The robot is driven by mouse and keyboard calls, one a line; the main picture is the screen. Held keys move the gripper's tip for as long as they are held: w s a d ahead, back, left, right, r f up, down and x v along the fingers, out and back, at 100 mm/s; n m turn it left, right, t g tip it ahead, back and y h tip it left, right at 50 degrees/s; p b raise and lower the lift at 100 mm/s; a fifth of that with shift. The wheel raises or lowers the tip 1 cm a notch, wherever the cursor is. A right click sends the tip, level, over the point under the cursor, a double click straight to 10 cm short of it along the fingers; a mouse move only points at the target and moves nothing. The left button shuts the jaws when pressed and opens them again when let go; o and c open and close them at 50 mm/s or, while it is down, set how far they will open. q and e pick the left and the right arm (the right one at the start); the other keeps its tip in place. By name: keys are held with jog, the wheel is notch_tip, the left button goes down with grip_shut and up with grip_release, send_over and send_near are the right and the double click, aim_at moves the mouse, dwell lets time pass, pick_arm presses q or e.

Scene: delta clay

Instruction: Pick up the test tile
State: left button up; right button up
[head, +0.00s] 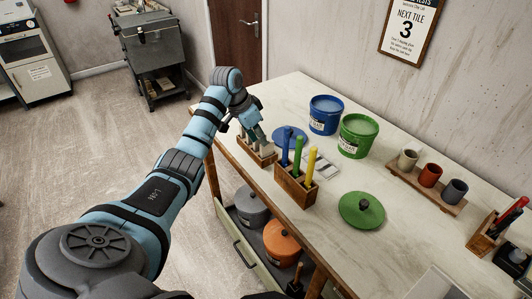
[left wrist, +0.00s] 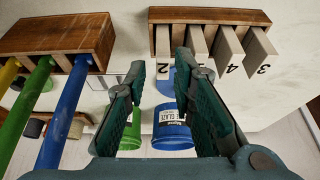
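A small wooden rack (head: 262,158) stands near the left edge of the table and holds several upright pale test tiles. In the left wrist view the rack (left wrist: 205,15) is at the top, with the tiles (left wrist: 228,48) sticking out of it. The numbers 2, 4 and 3 show beside them; the 3 is by the rightmost tile (left wrist: 260,48). My left gripper (head: 252,133) is over the rack, partly hiding the tiles. In the left wrist view its fingers (left wrist: 160,66) are spread with nothing gripped, near the tiles at the rack's left. My right gripper is not in view.
A wooden block (head: 296,188) with blue, green and yellow handles stands close beside the rack. Blue (head: 325,114) and green (head: 357,135) buckets stand behind; a green lid (head: 362,210) lies to the right. A wall sign (head: 408,28) reads "NEXT TILE 3".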

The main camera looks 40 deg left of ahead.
aim_at(267, 152)
pick_arm(q)
jog(key=x, duration=0.3)
jog(key=w+b+x, duration=0.1)
jog(key=x, duration=0.2)
jog(key=shift+w+f, duration=0.1)
jog(key=shift+c, duration=0.4)
grip_shut()
jog(key=shift+r, duration=0.2)
